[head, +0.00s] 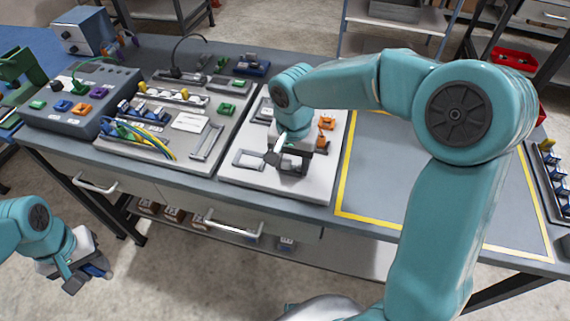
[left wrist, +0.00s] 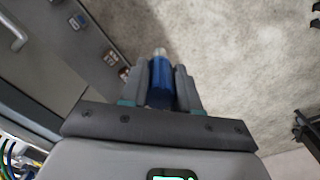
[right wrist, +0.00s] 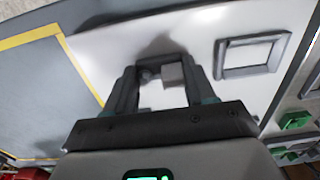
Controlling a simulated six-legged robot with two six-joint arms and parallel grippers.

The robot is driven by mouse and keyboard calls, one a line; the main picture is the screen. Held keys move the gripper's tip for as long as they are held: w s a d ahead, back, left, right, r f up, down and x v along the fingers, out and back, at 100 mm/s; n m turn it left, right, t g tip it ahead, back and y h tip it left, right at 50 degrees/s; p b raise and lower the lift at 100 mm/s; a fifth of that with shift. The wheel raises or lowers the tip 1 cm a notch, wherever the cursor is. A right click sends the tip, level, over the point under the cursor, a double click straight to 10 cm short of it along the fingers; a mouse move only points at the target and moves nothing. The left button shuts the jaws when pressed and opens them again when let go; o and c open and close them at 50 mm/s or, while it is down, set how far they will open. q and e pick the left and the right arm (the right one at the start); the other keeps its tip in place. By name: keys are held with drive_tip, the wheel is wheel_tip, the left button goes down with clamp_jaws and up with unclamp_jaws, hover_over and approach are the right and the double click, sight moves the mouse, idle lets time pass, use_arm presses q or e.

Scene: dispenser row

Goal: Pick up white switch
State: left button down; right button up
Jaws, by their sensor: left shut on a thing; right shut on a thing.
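My right gripper (head: 291,163) is low over the white board (head: 245,183), beside an empty grey frame. In the right wrist view its fingers (right wrist: 158,80) are shut on a small pale block, which I take to be the white switch (right wrist: 173,74). In the head view the gripper mostly hides it. I cannot tell whether it still touches the board. My left gripper (head: 88,278) is out over the floor in front of the bench. It is shut on a blue cylindrical piece with a pale tip (left wrist: 161,80).
An orange part (head: 327,122) stands on the board behind my right gripper. A yellow-outlined grey area (head: 385,180) to the right is clear where visible. Boards with cables, switches and green parts (head: 190,122) fill the left. A drawer handle (head: 235,228) juts from the bench front.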

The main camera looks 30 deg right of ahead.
sight(292, 169)
drive_tip(key=shift+r, duration=0.1)
